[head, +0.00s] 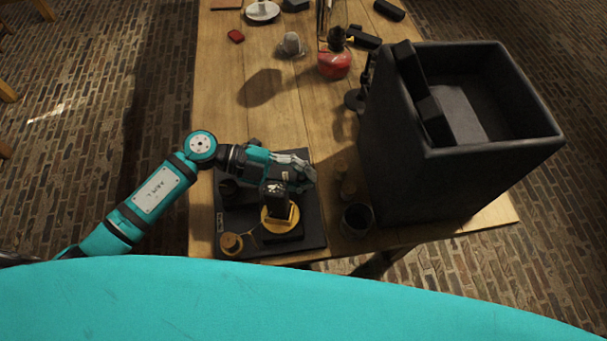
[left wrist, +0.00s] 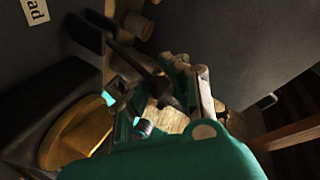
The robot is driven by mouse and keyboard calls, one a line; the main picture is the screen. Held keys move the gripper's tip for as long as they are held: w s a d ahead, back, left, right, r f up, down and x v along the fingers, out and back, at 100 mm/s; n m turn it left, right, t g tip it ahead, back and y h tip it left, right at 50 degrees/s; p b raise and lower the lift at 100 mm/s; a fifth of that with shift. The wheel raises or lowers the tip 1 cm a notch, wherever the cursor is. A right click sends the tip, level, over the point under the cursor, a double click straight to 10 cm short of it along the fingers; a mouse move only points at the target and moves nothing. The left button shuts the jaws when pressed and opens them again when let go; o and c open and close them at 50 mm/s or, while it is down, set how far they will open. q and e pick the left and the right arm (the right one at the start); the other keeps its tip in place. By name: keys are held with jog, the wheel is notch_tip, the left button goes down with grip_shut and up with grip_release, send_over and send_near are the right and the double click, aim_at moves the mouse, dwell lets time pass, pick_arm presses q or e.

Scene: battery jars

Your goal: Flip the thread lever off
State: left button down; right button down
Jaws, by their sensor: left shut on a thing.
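A dark board (head: 232,198) with a black post (head: 279,203), a yellow disc (head: 270,222) and a small yellow spool (head: 231,243) lies at the table's near end. My left gripper (head: 303,172) is over the board's right side, beyond the post. In the left wrist view, my left gripper (left wrist: 163,100) is shut on a dark rod-like lever (left wrist: 143,62), whose tip is partly hidden between the fingers. A white label (left wrist: 35,10) ending in "ad" shows at top left, and the yellow disc (left wrist: 78,138) is close beside the gripper. My right gripper is not in view.
A tall dark bin (head: 430,185) stands right of the board. A dark cup (head: 356,219) and small tan cylinders (head: 347,188) sit between them. A red round object (head: 334,64) and a grey lump (head: 291,45) lie farther back. The table's middle left is clear.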

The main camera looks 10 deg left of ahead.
pick_arm(q)
jog(key=shift+w, duration=0.1)
dwell(0.3)
jog(key=shift+w+a, duration=0.1)
jog(key=shift+w+a+r+n+p, duration=0.2)
jog(key=shift+w+n+p, duration=0.3)
jog(key=shift+n, duration=0.2)
jog(key=shift+w+a+n+g+h, duration=0.15)
jog(key=shift+w+n+g+h, duration=0.25)
jog(key=shift+n+h, duration=0.1)
jog(key=shift+w+a+f+n+g+h, duration=0.1)
jog(key=shift+w+a+n+g+h, duration=0.1)
jog(key=shift+w+n+h, duration=0.45)
jog(key=shift+w+a+n+g+h, duration=0.15)
jog(key=shift+w+n, duration=0.15)
jog(key=shift+n, duration=0.65)
